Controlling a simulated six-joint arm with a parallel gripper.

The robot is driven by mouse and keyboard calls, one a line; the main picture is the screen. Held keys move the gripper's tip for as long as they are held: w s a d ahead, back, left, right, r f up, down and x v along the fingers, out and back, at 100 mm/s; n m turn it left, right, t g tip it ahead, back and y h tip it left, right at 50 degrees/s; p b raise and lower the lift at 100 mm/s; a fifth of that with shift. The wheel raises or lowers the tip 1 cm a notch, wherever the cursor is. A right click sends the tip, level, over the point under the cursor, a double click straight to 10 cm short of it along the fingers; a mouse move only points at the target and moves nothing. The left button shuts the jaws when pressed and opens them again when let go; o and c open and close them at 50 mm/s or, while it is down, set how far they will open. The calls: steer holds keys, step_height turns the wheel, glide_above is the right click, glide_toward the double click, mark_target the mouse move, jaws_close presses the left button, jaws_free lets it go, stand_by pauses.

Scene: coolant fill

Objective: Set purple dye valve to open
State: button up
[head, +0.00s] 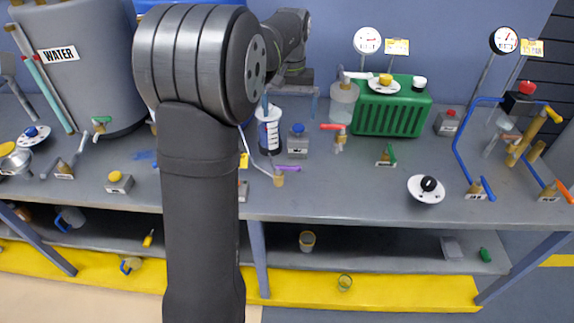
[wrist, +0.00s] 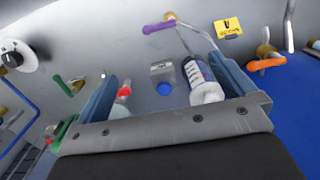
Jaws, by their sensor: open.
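The purple dye valve has a brass body (head: 278,178) and a purple lever (head: 287,168) pointing right, near the front edge of the bench. In the wrist view the purple lever (wrist: 159,27) lies sideways from its brass body, at the top. A thin line runs from that body towards a white graduated bottle (head: 269,130). My gripper (head: 290,108) hangs above the back of the bench, beyond the valve and apart from it. Its blue fingers are spread and empty in the wrist view (wrist: 165,78).
A grey box with a blue button (head: 298,145) and a red-lever valve (head: 338,135) stand near my gripper. A green ribbed tank (head: 392,108) stands to the right. A yellow tag (wrist: 228,28) is beside the purple valve. Bare bench (head: 340,190) lies right of it.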

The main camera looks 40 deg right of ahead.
steer(key=shift+w, duration=0.1)
steer(key=c, duration=0.5)
steer(key=shift+w+a+f+n, duration=0.15)
steer(key=shift+n, duration=0.45)
steer(key=c, duration=0.4)
steer(key=w+n+g, duration=0.1)
steer(key=n, duration=0.3)
steer(key=w+a+f+n+g+h, duration=0.1)
steer(key=w+n, duration=0.1)
steer(key=n, duration=0.2)
steer(key=w+a+f+n+g, duration=0.1)
steer(key=w+n, duration=0.1)
steer(key=n, duration=0.3)
steer(key=shift+a+g+h, duration=0.1)
steer(key=shift+g+h, duration=0.2)
steer(key=c, duration=0.4)
steer(key=n, duration=0.4)
glide_toward(290, 166)
steer(key=shift+g+h, duration=0.4)
steer(key=x, duration=0.8)
steer(key=shift+w+a+f, duration=0.3)
steer(key=shift+w, duration=0.1)
steer(key=shift+c, duration=0.2)
jaws_close()
